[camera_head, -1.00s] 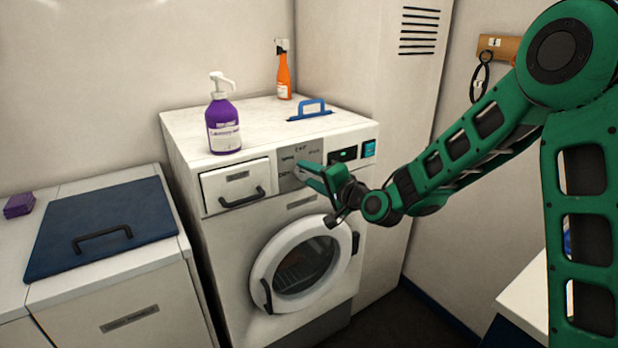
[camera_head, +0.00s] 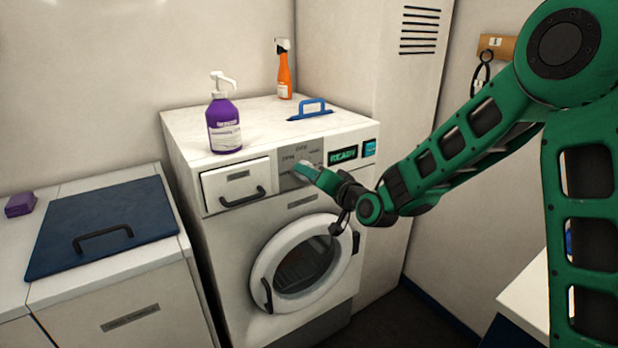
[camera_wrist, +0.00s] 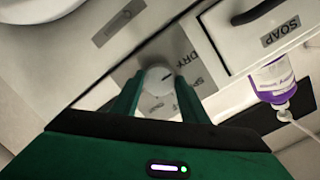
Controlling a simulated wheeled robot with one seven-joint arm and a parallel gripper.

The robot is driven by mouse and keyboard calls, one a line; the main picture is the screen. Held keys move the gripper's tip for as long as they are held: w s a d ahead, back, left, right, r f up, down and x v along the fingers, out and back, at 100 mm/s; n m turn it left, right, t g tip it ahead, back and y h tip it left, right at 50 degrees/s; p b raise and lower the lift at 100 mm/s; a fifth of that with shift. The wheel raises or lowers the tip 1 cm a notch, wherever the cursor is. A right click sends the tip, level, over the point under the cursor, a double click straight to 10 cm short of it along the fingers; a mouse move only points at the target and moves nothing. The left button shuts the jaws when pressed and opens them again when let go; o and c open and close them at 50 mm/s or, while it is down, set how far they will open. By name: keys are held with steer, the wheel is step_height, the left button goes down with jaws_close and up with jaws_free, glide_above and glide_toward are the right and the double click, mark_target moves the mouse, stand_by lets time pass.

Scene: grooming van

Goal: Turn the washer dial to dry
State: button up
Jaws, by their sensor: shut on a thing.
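The washer (camera_head: 228,230) stands in the middle of the head view, with a grey control panel (camera_head: 286,182) beside its drawer. The white round dial (camera_wrist: 158,78) sits between my two green fingers in the wrist view. A short dark mark lies on the dial's right part. The printed word DRY (camera_wrist: 208,44) shows up and right of the dial; other lettering nearby is partly hidden. My gripper (camera_head: 303,170) is shut on the dial. In the head view the dial is mostly hidden by my fingers. The display (camera_head: 343,154) reads READY in green.
The soap drawer (camera_head: 236,184) and round door (camera_head: 262,262) look closed. A counter with a blue lid (camera_head: 100,215) is at left.

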steer(key=shift+s+f, duration=0.1)
steer(key=shift+f, duration=0.25)
steer(key=o, duration=1.1)
steer(key=shift+c, duration=0.2)
steer(key=shift+r, duration=0.15)
steer(key=v, duration=1)
steer(key=shift+s+d, duration=0.15)
steer(key=shift+d, duration=0.1)
